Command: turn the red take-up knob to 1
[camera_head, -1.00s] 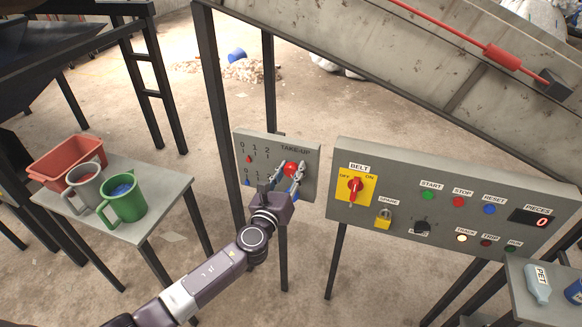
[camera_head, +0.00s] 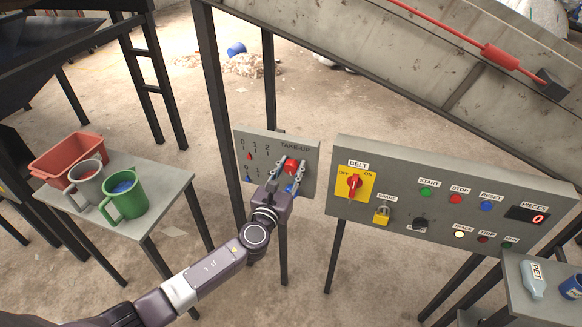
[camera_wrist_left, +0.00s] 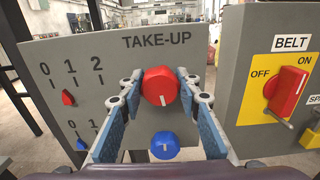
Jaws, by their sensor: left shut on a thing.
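The red take-up knob (camera_head: 291,166) sits on the grey TAKE-UP panel (camera_head: 308,181). In the left wrist view, the red knob (camera_wrist_left: 160,86) has a white line that is nearly upright. My left gripper (camera_head: 289,171) is shut on the red knob, one finger at each side; it also shows in the left wrist view (camera_wrist_left: 158,92). The red pointer (camera_wrist_left: 68,97) under the upper 0-1-2 scale stands between the 0 and 1 marks. The blue knob (camera_wrist_left: 164,145) is just below the red one, between the fingers. My right gripper is not in view.
The belt control panel (camera_head: 345,205) with its red switch (camera_head: 354,186) stands close to the right. A table (camera_head: 150,222) with a red bin (camera_head: 62,150), a grey mug (camera_head: 86,178) and a green mug (camera_head: 128,195) is at left. A dark post (camera_head: 215,110) stands beside the TAKE-UP panel.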

